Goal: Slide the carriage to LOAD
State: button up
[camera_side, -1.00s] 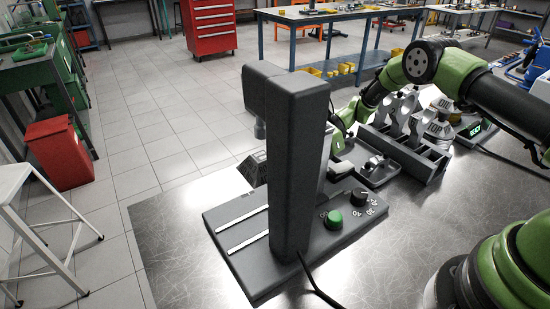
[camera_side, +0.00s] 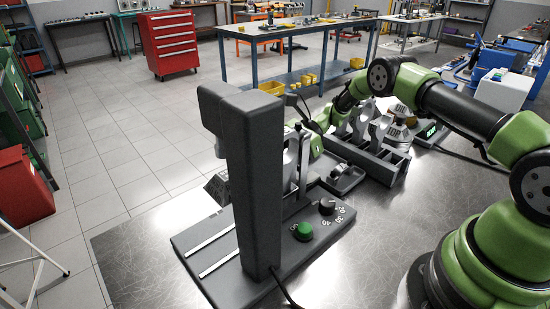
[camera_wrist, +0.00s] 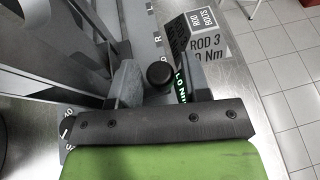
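The grey machine stands with its column (camera_side: 255,180) in front of my gripper (camera_side: 300,132) in the side view. The column hides part of the carriage area, and I cannot see the carriage whole. In the wrist view, a round black knob (camera_wrist: 160,75) lies between the two fingers of my gripper (camera_wrist: 158,82). The grey left finger and the dark right finger both lie close beside the knob; contact is unclear. A lettered strip (camera_wrist: 152,30) runs beyond the knob, but LOAD is not readable. Tall grey upright pieces (camera_side: 304,160) stand right of the column.
The machine base carries two pale rails (camera_side: 217,258), a green button (camera_side: 303,230) and a black dial (camera_side: 327,206). A dark rack (camera_side: 375,160) with grey rods stands behind to the right. A label reading "ROD 3" (camera_wrist: 205,45) shows beyond my right finger. The front bench top is clear.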

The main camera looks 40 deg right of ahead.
jog(key=shift+o, duration=0.4)
jog(key=shift+a+r, duration=0.1)
jog(key=shift+r, duration=0.05)
notch_tip(320, 180, up, 10)
jog(key=shift+f, duration=0.1)
jog(key=s+a+r+n+h, duration=0.4)
jog(key=s+r+n+h, duration=0.3)
jog(key=s+r, duration=0.5)
jog(key=s+d+r+n+t+h, duration=0.2)
jog(key=s+n+t+h, duration=0.2)
jog(key=s+n, duration=0.4)
jog(key=s, duration=0.6)
jog(key=shift+s+d+r+t, duration=0.15)
jog(key=shift+s+r+t, duration=0.15)
jog(key=shift+t, duration=0.1)
